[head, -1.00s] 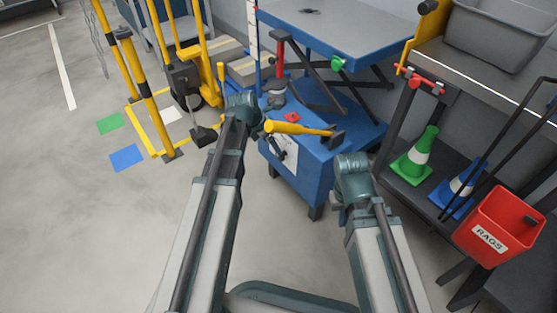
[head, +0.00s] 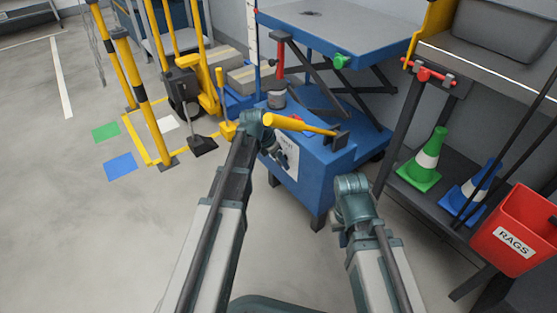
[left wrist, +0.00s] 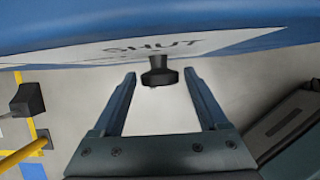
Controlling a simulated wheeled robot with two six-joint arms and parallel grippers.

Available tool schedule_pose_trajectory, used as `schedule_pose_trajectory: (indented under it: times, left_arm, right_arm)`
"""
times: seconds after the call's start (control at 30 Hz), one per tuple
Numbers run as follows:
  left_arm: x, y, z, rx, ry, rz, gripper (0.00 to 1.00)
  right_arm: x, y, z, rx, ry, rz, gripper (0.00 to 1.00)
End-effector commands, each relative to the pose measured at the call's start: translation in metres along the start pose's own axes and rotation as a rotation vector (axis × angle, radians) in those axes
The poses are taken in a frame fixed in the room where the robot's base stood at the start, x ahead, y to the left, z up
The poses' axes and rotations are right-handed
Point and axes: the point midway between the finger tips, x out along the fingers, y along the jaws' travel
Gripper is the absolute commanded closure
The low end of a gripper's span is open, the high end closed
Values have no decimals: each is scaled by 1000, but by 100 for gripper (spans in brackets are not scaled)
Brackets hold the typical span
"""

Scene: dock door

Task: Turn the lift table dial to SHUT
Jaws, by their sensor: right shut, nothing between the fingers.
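The blue lift table (head: 337,178) stands ahead, with a white panel (head: 291,165) on its front. In the left wrist view the panel's lettering reads SHUT (left wrist: 155,47). The dark dial (left wrist: 158,77) sticks out below that word. My left gripper (left wrist: 161,88) is open, with one finger on each side of the dial and visible gaps between. I cannot tell which way the dial points. In the head view my left wrist partly covers the panel. My right gripper (head: 338,228) is shut and empty, low to the right of the table's base.
A yellow handle with a dark end (head: 290,124) lies across the table's base, just above my left wrist. A dark shelf at right holds a green cone (head: 424,160) and a blue cone (head: 472,187). A red RAGS bin (head: 510,235) hangs there.

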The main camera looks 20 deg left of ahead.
Motion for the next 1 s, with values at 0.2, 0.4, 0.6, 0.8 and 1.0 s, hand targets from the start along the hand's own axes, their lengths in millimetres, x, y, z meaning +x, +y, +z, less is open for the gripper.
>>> schedule_pose_trajectory:
  times: [0.2, 0.4, 0.6, 0.8, 1.0]
  left_arm:
    - [0, 0, 0, 0, 0, 0, 66]
    - [0, 0, 0, 0, 0, 0, 99]
    - [0, -7, -3, 46, 1, 103, 99]
    - [4, -8, -4, 130, 1, 307, 99]
    - [2, -7, -2, 168, 1, 404, 99]
  right_arm:
    - [0, 0, 0, 0, 0, 0, 100]
    - [0, 0, 0, 0, 0, 0, 100]
    - [3, 0, 0, 0, 0, 0, 100]
    - [16, -2, -1, 0, 0, 0, 100]
    - [22, -2, -1, 0, 0, 0, 100]
